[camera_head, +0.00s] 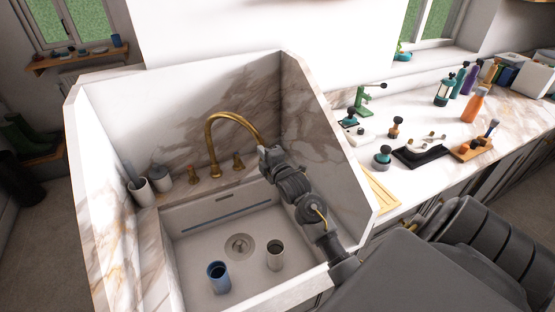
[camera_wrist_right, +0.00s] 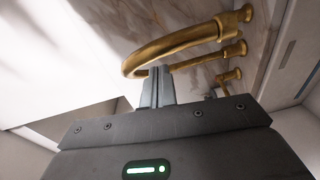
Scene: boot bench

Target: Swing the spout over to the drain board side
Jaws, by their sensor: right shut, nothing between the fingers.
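The brass spout (camera_head: 230,115) rises from the back ledge of the marble-walled sink and arches to the right in the head view. Its base stands between two brass handles (camera_head: 192,173). My right gripper (camera_head: 266,155) is shut and empty at the spout's outlet end, and partly hides that end. In the right wrist view, the closed fingers (camera_wrist_right: 157,87) are close beside the curved spout (camera_wrist_right: 175,46); I cannot tell if they touch it. A pale wooden board (camera_head: 381,193), perhaps the drain board, lies right of the sink. My left gripper is not in view.
The sink basin holds a blue cup (camera_head: 218,277) and a grey cup (camera_head: 275,254). Two containers (camera_head: 142,191) stand on the left ledge. High marble walls (camera_head: 325,125) enclose the sink. The right counter carries bottles, a black tray (camera_head: 420,152) and small tools.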

